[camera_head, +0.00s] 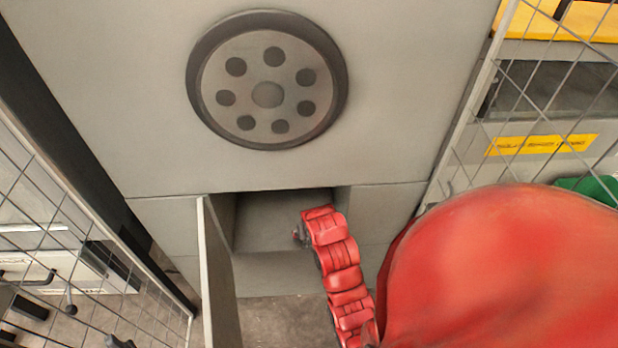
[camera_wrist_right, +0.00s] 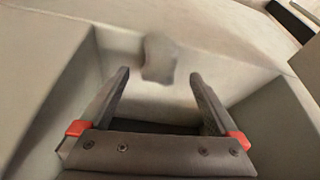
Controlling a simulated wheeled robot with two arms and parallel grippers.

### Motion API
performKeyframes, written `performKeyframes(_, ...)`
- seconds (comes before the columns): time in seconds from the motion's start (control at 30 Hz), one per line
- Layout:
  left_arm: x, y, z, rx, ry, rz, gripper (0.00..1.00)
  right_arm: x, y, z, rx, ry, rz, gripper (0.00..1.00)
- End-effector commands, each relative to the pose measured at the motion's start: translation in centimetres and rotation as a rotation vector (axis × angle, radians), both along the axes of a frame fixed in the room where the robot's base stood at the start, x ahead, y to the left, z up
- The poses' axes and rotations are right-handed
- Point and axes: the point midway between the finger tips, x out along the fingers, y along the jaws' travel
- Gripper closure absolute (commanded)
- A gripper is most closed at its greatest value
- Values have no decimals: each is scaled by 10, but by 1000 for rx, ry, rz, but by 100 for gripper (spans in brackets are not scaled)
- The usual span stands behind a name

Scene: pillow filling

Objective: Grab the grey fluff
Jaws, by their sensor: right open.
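The grey fluff (camera_wrist_right: 159,58) shows in the right wrist view as a small blurred grey lump. It lies ahead of my right gripper (camera_wrist_right: 160,82), between the lines of its two fingers and slightly beyond their tips. The right gripper is open, with nothing between its fingers. In the head view my red right arm reaches into the open compartment (camera_head: 275,220) at the bottom of the grey machine (camera_head: 120,90), and the gripper (camera_head: 300,234) is mostly hidden by the arm. The fluff cannot be seen in the head view. My left gripper is not in view.
The compartment door (camera_head: 217,275) stands open on the left. A round plate with several holes (camera_head: 267,94) is above the opening. Wire mesh fences (camera_head: 70,215) flank both sides. Compartment walls (camera_wrist_right: 50,90) rise close on both sides of the right gripper.

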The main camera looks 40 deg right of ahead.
Motion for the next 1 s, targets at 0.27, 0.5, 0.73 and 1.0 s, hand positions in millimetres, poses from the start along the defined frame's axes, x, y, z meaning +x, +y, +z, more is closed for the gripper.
performKeyframes(0.27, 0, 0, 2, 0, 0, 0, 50, 11, -6, -35, 0, -2, 0, 3)
performKeyframes(0.5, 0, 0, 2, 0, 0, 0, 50, 13, -7, -42, 0, -3, 0, 3)
performKeyframes(0.73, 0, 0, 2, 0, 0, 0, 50, 13, -7, -42, 0, -3, 0, 34)
performKeyframes(1.0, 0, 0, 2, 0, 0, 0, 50, 13, -7, -42, -1, -4, 0, 82)
